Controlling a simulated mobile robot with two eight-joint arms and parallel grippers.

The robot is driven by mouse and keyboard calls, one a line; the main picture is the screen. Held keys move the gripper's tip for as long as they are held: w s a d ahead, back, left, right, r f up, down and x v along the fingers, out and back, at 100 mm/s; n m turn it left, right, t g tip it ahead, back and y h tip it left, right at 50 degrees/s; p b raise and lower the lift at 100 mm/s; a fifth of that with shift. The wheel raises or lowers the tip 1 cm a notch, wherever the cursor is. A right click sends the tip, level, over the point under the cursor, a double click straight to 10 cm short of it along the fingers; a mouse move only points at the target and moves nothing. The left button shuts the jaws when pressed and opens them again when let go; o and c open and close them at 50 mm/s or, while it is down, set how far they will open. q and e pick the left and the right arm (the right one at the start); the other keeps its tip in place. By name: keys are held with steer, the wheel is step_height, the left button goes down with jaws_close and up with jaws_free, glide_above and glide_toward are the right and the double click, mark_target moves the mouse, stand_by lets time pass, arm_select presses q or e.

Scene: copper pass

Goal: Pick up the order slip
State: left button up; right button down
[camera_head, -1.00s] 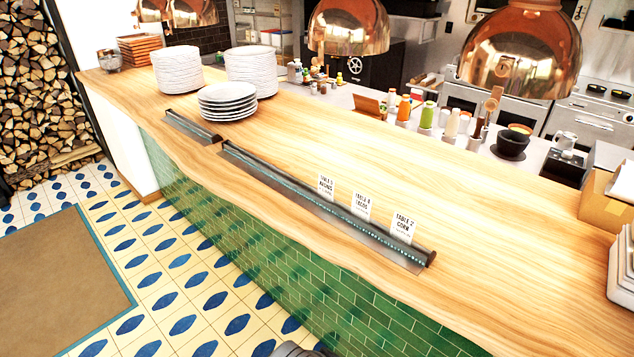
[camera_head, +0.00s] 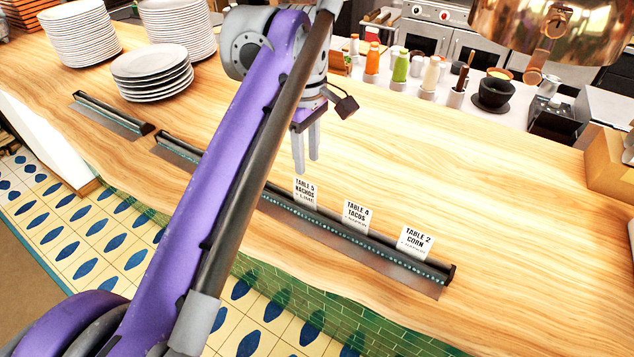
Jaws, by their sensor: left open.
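Three white order slips stand in a dark rail (camera_head: 375,246) on the wooden counter. The left slip (camera_head: 305,192) reads Table 5 nachos, the middle slip (camera_head: 356,214) reads Table 4 tacos, and the right slip (camera_head: 415,241) reads Table 2 corn. My left gripper (camera_head: 306,166) is open and empty, pointing down. Its fingertips appear just above the top of the nachos slip in the picture; I cannot tell if they touch it. My purple left arm hides part of the rail and counter. My right gripper is not in view.
Plate stacks (camera_head: 152,72) stand at the back left, near a second, shorter rail (camera_head: 112,117). Bottles (camera_head: 401,68) and a dark bowl (camera_head: 494,92) line the back. A copper lamp (camera_head: 550,30) hangs at upper right. The counter right of the slips is clear.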

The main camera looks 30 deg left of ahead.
mark_target(305, 189)
arm_select(q)
steer(key=f, duration=0.3)
steer(key=shift+a+f+n+b, duration=0.25)
steer(key=shift+a+n+b, duration=0.05)
steer(key=shift+a+n, duration=0.1)
steer(key=shift+d+f, duration=0.1)
steer(key=shift+f, duration=0.3)
steer(key=shift+w+f, duration=0.1)
steer(key=shift+f, duration=0.55)
step_height(305, 189, down, 4)
steer(key=shift+f, duration=0.2)
jaws_close()
